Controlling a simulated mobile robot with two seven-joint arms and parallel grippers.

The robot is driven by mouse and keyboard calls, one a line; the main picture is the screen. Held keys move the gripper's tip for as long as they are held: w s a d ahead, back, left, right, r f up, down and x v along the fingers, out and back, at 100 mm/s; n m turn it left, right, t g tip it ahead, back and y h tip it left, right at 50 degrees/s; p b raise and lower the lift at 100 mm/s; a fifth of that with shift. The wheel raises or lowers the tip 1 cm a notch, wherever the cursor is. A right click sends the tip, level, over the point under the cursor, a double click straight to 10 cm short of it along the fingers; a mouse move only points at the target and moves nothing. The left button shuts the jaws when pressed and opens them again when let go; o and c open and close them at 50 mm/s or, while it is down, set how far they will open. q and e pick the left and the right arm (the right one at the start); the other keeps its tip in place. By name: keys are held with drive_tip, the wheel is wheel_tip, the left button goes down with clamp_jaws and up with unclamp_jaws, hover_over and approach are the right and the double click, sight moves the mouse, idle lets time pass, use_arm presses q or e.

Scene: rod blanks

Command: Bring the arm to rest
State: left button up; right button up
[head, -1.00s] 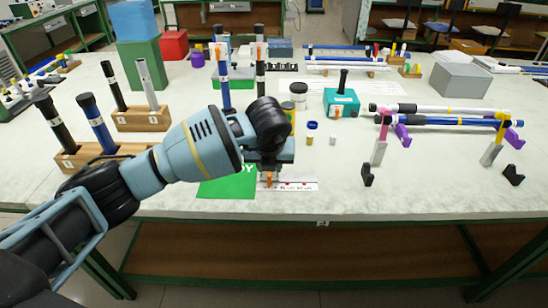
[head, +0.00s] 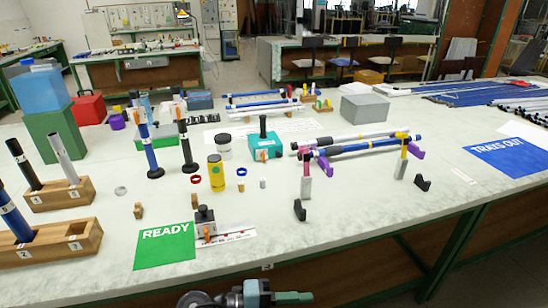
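The end of my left arm shows at the bottom edge, low in front of the table. Its gripper (head: 288,297) points right, is partly cut off by the frame, and is clear of the table's objects. I cannot tell whether its fingers are open or shut, and I see nothing held in it. My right gripper is not in view. The green READY mat (head: 163,247) lies near the front edge, with a small dark block-like fixture (head: 205,222) on a ruled strip beside it.
Wooden rod blocks (head: 60,243) stand at the left. Upright rods (head: 152,150), a yellow jar (head: 216,173), a teal box (head: 264,146) and racked rods (head: 360,146) fill the middle. A blue TRAYS OUT mat (head: 515,160) lies right. The right front tabletop is mostly bare.

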use_arm(q)
drive_tip(key=s+a+f+n+t+y+p, duration=0.1)
drive_tip(key=s+a+f+n+t+y, duration=0.15)
drive_tip(key=a+n+t, duration=0.35)
drive_tip(key=s+a+f+n+t+y, duration=0.1)
drive_tip(key=a+f+n+t+y, duration=0.25)
drive_tip(key=n, duration=0.55)
drive_tip(key=s+a+f+n+t+y+p, duration=0.1)
drive_tip(key=a+f+n+t+y, duration=0.1)
drive_tip(key=a+n+t+y, duration=0.35)
drive_tip(key=s+a+f+n+g+y, duration=0.2)
drive_tip(key=s+a+f+n+g, duration=0.2)
drive_tip(key=s, duration=0.5)
drive_tip(key=s+a+f+n+g+y, duration=0.1)
drive_tip(key=s+a+f+n+g, duration=0.3)
drive_tip(key=s+f, duration=0.4)
drive_tip(key=shift+s+a+f+y+p, duration=0.15)
drive_tip(key=shift+s+a+y+p, duration=0.2)
drive_tip(key=shift+s+a, duration=0.45)
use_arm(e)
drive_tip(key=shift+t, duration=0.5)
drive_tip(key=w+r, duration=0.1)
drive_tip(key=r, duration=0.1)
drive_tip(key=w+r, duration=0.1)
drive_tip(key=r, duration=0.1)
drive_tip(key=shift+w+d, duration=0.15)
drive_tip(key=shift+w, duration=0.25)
